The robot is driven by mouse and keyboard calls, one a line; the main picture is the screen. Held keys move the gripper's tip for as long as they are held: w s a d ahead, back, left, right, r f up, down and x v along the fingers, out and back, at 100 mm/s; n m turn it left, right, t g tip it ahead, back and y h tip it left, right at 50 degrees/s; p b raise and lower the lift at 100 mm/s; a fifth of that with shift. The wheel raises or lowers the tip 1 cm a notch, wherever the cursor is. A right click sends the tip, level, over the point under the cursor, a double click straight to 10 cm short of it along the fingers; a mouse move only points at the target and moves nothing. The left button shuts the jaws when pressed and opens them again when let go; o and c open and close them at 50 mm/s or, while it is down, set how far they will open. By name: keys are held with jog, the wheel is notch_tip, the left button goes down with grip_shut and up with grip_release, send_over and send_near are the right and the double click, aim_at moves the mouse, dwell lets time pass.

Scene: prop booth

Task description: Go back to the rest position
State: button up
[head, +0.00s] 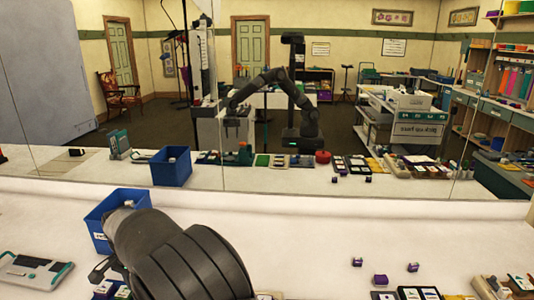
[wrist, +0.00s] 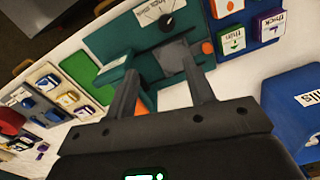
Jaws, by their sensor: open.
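My gripper (wrist: 161,64) is open in the wrist view, its two fingers apart with nothing held between them. It points down over a teal device (wrist: 108,48) with a dial panel. An orange part shows between and behind the fingers; I cannot tell whether anything touches. In the head view my dark arm reaches over the front of the white counter (head: 310,235) and hides most of the gripper and what lies below it. The mirror behind the counter shows my arm bent over the counter.
A blue bin (head: 101,232) stands just left of my arm; a blue bin (wrist: 290,103) also shows at the wrist view's right. A blue tray (wrist: 262,33) holds small labelled blocks. Small purple blocks (head: 380,280) lie to the right. The mirror wall (head: 300,180) bounds the counter's back.

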jog(key=w+d+r+t+y, duration=0.1)
jog(key=d+r, duration=0.5)
jog(key=d, duration=0.5)
jog(key=w+d+r, duration=0.1)
jog(key=d+r, duration=0.5)
jog(key=d, duration=0.4)
jog(key=w+d+r+t+y, duration=0.1)
jog(key=d+r, duration=0.5)
jog(key=d, duration=0.5)
jog(key=s+d+f+n+t+h, duration=0.1)
jog(key=s+d+n+t+h, duration=0.1)
jog(key=s+d, duration=1.6)
jog(key=d+t, duration=0.1)
jog(key=d, duration=0.2)
jog(key=shift+s+d+t, duration=0.3)
jog(key=shift+s, duration=0.05)
jog(key=shift+c, duration=0.3)
